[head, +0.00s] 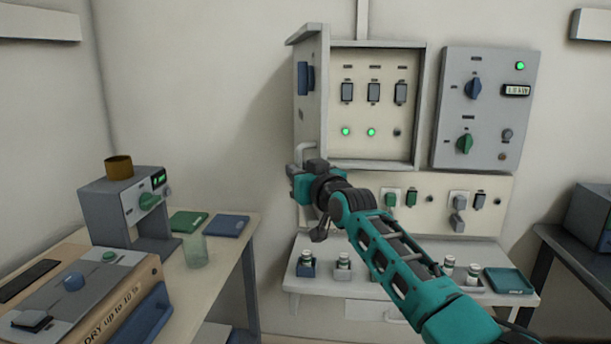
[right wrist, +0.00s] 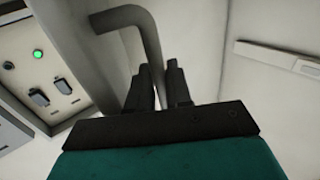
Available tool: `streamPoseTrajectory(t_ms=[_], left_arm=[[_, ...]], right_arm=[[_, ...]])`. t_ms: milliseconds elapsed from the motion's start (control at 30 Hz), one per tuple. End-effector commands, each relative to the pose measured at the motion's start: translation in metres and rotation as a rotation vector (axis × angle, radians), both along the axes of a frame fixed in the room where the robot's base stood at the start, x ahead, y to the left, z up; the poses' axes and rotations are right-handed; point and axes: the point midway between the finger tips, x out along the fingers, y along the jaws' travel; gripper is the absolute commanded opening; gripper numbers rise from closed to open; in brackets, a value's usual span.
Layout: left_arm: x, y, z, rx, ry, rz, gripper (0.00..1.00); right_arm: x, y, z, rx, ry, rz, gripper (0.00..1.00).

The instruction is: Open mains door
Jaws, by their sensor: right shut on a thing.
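The mains cabinet (head: 376,158) hangs on the back wall with its interior showing. Its door (head: 312,98) stands swung out at the left side, seen nearly edge-on. The interior has three dark switches (head: 374,92), two lit green lamps and one dark lamp. My right gripper (head: 303,170) is at the lower part of the door. In the right wrist view its fingers (right wrist: 158,85) are shut around the bent grey door handle (right wrist: 147,40). My left gripper is not in view.
A grey control box (head: 480,135) with knobs hangs close to the cabinet's right. Below are a socket panel (head: 500,215) and a shelf (head: 300,282) with small vials. A bench (head: 245,225) with instruments stands left. Wall and floor space between bench and shelf is free.

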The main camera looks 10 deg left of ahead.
Motion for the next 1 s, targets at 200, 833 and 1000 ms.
streamPoseTrajectory(t_ms=[200,833,1000], left_arm=[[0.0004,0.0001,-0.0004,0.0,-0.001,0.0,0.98],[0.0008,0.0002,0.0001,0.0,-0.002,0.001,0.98],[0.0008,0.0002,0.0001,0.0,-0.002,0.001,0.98]], right_arm=[[-0.0026,0.0117,0.002,0.011,0.007,0.011,0.0],[-0.0022,0.0115,0.0042,0.015,0.005,0.01,0.34],[-0.002,0.0112,0.0053,0.017,0.003,0.009,0.34]])
